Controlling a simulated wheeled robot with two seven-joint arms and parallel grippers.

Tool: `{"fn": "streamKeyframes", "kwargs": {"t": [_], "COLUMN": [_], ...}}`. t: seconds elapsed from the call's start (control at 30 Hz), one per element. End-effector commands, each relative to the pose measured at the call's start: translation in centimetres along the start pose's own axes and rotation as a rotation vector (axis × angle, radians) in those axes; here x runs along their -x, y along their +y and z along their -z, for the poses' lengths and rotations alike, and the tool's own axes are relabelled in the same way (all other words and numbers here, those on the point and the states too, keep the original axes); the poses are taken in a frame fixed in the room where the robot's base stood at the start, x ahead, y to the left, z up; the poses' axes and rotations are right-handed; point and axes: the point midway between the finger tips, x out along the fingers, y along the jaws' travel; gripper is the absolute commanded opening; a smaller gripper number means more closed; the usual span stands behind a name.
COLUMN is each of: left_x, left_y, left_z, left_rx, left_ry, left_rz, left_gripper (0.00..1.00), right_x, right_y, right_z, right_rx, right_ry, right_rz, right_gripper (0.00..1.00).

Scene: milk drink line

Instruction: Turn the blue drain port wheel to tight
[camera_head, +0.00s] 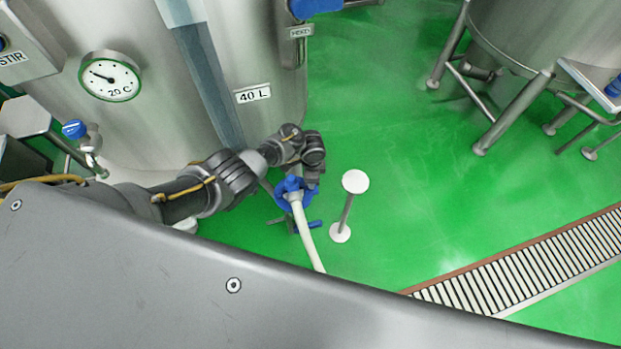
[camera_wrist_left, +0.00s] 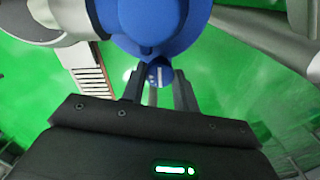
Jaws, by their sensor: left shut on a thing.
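The blue drain port wheel (camera_head: 283,190) is low in front of the large steel tank, with a white hose (camera_head: 306,235) running down from its middle. My left gripper (camera_head: 307,180) is at the wheel's upper right side and is shut on it. In the left wrist view the blue wheel (camera_wrist_left: 165,28) fills the top middle, at the dark fingers of the gripper (camera_wrist_left: 157,82). The gripper and arm hide part of the wheel, and I cannot read how tight it is. My right gripper is not in view.
The steel tank (camera_head: 150,130) with its dial gauge (camera_head: 110,76) stands behind my arm. A blue lever (camera_head: 309,225) is just below the wheel. A white-topped stand (camera_head: 355,182) is close on the right. A floor grate (camera_head: 500,275) crosses the lower right. Green floor is open beyond.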

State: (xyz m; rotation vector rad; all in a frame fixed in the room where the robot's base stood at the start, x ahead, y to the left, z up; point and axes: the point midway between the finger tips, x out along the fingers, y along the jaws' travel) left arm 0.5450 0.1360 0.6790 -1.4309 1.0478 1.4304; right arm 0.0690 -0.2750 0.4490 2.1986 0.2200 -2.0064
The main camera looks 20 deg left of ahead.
Motion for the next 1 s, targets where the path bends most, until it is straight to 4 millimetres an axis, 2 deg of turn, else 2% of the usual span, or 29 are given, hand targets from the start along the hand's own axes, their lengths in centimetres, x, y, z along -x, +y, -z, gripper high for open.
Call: {"fn": "streamKeyframes", "kwargs": {"t": [0.5,0.53,0.6,1.0], "left_x": [-0.31,-0.31,-0.3,0.29], "left_y": [0.47,0.47,0.44,0.14], "left_z": [-0.04,-0.04,-0.04,-0.03], "left_rx": [-0.025,-0.025,-0.024,-0.019], "left_ry": [-0.003,-0.003,-0.002,0.0], "left_rz": [-0.009,-0.009,-0.008,-0.002], "left_gripper": [0.07,0.31,0.39,0.39], "right_x": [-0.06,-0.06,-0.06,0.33], "right_y": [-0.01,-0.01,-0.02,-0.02], "right_z": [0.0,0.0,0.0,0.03], "right_rx": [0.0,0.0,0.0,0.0], "right_ry": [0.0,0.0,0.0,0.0], "right_rz": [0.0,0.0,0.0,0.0], "right_gripper": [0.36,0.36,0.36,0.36]}}
